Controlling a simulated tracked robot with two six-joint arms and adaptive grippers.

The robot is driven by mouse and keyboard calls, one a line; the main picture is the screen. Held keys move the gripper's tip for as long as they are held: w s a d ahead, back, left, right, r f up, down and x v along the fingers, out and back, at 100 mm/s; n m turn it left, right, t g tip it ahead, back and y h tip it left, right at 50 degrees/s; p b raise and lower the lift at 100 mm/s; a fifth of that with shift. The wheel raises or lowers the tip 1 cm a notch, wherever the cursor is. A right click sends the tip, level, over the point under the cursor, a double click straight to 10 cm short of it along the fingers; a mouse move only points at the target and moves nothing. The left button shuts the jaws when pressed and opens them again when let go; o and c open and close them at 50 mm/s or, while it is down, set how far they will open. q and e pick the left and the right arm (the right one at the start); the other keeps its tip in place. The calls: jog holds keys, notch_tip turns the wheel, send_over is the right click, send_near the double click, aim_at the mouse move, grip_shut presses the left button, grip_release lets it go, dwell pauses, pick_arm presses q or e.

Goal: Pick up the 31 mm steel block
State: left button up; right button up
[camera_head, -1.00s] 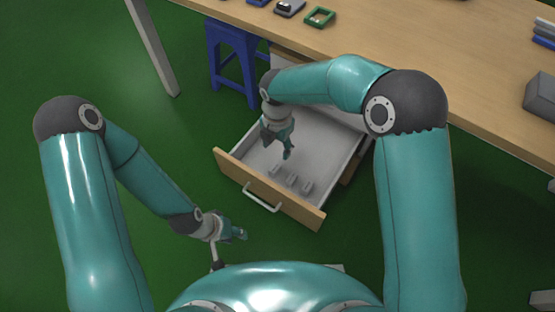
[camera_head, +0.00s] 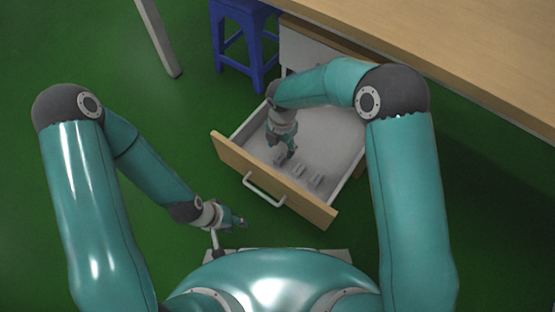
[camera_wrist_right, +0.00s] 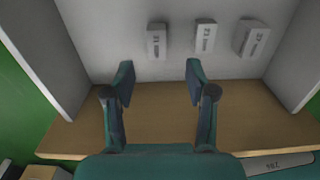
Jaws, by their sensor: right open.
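Three small grey steel blocks lie in a row on the floor of the open drawer (camera_head: 262,172). In the right wrist view the left block (camera_wrist_right: 157,41) seems to be marked 31; the middle block (camera_wrist_right: 205,38) and the right block (camera_wrist_right: 251,39) carry small print that is hard to read. My right gripper (camera_wrist_right: 158,78) is open and empty, with the left block in line with the gap between its fingers, apart from them. In the head view the right gripper (camera_head: 284,157) is inside the drawer, over the left end of the row. My left gripper (camera_head: 238,221) hangs outside, left of the drawer front.
The drawer's wooden front (camera_wrist_right: 60,138) and side walls enclose the right gripper's space. The wooden table (camera_head: 450,50) stands above and behind the drawer. A blue stool (camera_head: 238,45) is at the back left. Green floor lies open on the left.

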aim_at(280, 156)
notch_tip(280, 156, down, 2)
jog(key=shift+f, duration=0.2)
jog(key=f+b, duration=0.2)
jog(key=f, duration=0.3)
jog(key=shift+w+a+f+b, duration=0.1)
jog(key=shift+w+b, duration=0.2)
jog(key=shift+b, duration=0.1)
grip_shut()
